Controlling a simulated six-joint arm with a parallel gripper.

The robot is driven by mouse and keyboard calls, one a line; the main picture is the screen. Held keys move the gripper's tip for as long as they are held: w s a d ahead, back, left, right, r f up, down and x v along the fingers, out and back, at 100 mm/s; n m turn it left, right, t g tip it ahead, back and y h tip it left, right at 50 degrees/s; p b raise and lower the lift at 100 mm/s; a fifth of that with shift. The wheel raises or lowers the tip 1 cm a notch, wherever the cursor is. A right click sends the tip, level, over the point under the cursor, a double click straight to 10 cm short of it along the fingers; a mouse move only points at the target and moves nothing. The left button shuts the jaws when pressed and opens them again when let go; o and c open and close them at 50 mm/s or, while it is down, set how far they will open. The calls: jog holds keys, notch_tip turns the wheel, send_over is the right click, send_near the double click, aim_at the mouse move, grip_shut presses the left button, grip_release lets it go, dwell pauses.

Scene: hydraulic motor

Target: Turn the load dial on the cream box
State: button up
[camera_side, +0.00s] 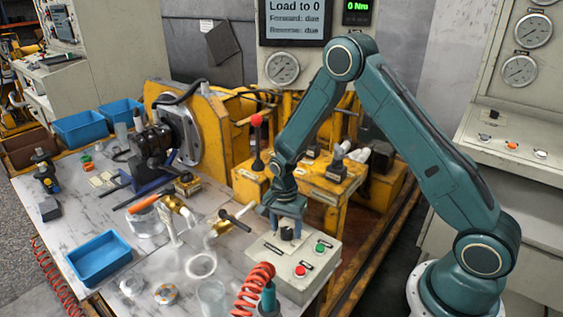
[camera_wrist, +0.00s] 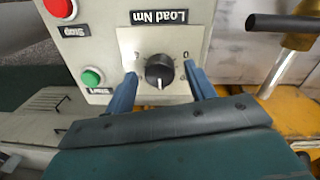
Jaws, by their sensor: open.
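The cream box (camera_side: 312,252) stands at the front right of the marble-topped bench in the side view. Its load dial (camera_wrist: 159,69) is a round black knob with a white pointer line, on a pale plate under a "Load Nm" label in the wrist view. In the side view the dial (camera_side: 287,233) is partly hidden by my gripper. My gripper (camera_wrist: 160,80) is open, with one blue finger on each side of the dial. A gap shows between the knob and each finger. In the side view my gripper (camera_side: 287,215) points down over the box.
A red button (camera_side: 300,270) and a green button (camera_side: 320,247) sit on the box beside the dial. A coiled red hose (camera_side: 255,290) is close in front. A brass valve with a dark handle (camera_side: 232,220) stands left of the box. A screen (camera_side: 295,18) reads "Load to 0".

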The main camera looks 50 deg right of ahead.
jog(key=c, duration=1)
